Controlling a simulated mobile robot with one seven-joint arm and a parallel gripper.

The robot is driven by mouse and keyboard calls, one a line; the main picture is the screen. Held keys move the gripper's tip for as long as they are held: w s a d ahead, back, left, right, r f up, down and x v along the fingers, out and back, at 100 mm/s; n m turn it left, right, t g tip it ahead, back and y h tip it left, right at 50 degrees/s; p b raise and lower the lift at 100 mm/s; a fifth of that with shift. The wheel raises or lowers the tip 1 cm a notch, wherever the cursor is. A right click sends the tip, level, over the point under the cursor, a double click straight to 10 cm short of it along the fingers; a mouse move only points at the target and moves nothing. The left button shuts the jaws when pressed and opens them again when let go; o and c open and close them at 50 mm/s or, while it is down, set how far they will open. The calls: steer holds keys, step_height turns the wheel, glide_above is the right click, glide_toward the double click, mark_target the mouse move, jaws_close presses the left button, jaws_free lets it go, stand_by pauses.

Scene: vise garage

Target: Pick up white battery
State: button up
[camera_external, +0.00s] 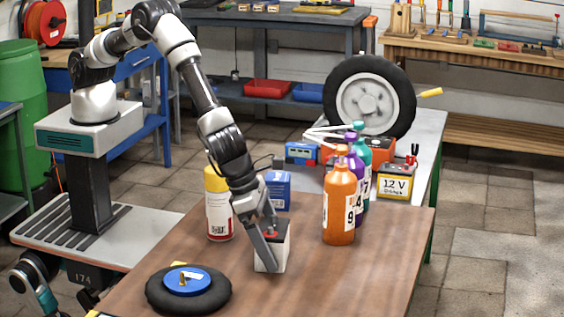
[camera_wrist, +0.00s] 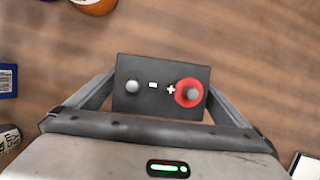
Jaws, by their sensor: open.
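The white battery (camera_external: 272,254) stands upright on the brown table, below my gripper in the external view. In the wrist view its dark top (camera_wrist: 160,88) shows a grey terminal at left, a red-ringed terminal at right, and minus and plus marks. My gripper (camera_external: 270,238) is open and lowered around the battery's upper part. In the wrist view one finger of my gripper (camera_wrist: 160,96) is at the battery's left and the other at its right. I cannot tell whether the fingers touch its sides.
A white and yellow spray can (camera_external: 219,212) and a blue box (camera_external: 277,190) stand behind the battery. An orange bottle (camera_external: 340,210) stands to its right, with purple and teal bottles behind. A black pad with a blue disc (camera_external: 187,280) lies front left. The table's front right is clear.

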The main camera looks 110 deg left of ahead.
steer(key=shift+c, duration=0.4)
steer(key=c, duration=1.8)
steer(key=shift+w+r, duration=0.1)
steer(key=shift+r, duration=0.1)
steer(key=shift+c, duration=0.2)
